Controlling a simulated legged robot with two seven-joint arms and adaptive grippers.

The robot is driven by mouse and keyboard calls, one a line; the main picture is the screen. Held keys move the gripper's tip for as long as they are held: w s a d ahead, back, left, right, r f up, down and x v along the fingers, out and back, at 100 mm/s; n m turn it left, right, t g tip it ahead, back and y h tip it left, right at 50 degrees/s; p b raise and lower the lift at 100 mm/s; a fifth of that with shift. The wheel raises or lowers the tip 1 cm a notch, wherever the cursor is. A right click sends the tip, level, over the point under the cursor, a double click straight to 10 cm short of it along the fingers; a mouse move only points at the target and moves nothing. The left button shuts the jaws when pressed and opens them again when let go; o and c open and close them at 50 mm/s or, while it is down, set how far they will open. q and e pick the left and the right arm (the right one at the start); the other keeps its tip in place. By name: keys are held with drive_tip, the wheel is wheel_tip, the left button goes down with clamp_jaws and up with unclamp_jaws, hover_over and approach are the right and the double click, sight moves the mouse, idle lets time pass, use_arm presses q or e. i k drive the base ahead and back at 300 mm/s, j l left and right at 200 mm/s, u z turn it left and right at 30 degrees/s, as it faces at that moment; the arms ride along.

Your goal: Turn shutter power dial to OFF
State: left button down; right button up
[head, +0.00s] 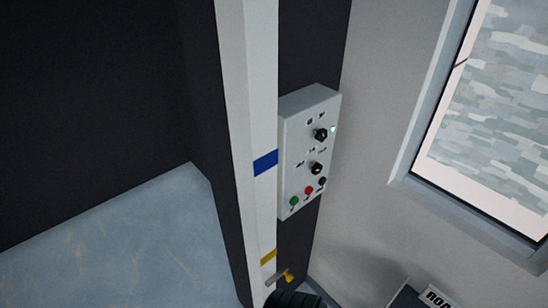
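A light grey control box (291,150) is mounted beside a white post in the head view. On its face are two black dials, an upper dial (320,134) and a lower dial (316,168). The labels are too small to read, so I cannot tell which dial is the shutter power dial or where either points. Below are a green button (294,201), a red button (308,190) and a black button (322,181). Neither of my grippers is in view, and nothing touches the box.
The white post (247,100) with blue and yellow bands stands just left of the box. A yellow part (288,276) and a dark ribbed object (293,300) are at the bottom. A window (500,100) is at right. The space before the box looks clear.

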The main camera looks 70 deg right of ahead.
sight(321, 135)
drive_tip(key=z, duration=2.65)
